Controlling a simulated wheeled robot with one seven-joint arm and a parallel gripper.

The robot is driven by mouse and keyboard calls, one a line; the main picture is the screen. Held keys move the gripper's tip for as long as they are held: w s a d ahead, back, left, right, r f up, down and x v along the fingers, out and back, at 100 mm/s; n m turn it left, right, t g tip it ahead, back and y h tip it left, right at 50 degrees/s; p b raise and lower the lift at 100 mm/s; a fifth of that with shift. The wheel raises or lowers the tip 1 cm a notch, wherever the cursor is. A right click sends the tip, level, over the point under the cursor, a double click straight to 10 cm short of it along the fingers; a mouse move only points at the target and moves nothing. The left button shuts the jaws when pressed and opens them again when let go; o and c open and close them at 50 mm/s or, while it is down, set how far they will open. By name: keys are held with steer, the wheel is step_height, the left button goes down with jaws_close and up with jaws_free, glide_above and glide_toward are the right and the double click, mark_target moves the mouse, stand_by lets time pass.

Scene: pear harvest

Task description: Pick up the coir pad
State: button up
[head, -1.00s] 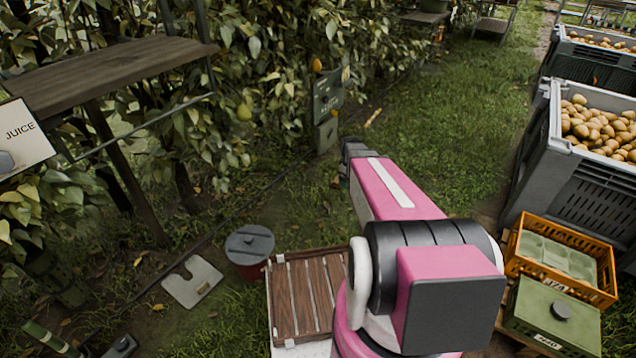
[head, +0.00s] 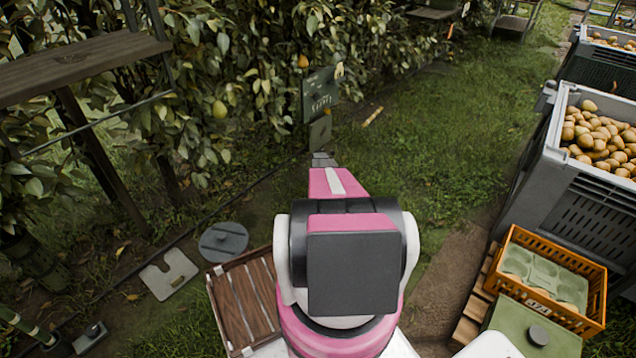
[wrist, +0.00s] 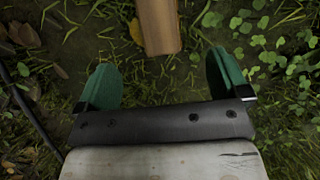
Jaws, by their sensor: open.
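My gripper (wrist: 162,78) shows in the wrist view with its two green fingers spread wide, nothing between them, over grass and soil. In the head view my gripper (head: 322,160) is mostly hidden beyond my pink arm, low in front of a green sign. A tan-brown block-like piece (wrist: 158,25) lies beyond the fingertips at the top centre of the wrist view, cut off by the frame edge. It may be the coir pad, but I cannot tell for sure. A thin tan strip (head: 373,116) lies on the grass in the head view; I cannot tell whether it is the same piece.
The green sign (head: 318,93) stands by the hedge. A grey bin (head: 580,205) of pears and an orange crate (head: 545,302) stand right. Grass ahead is open.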

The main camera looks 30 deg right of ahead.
steer(key=x, duration=0.4)
steer(key=shift+w+f, duration=0.15)
steer(key=shift+f, duration=0.15)
steer(key=shift+x, duration=3.05)
steer(key=shift+r, duration=0.1)
steer(key=c, duration=1.1)
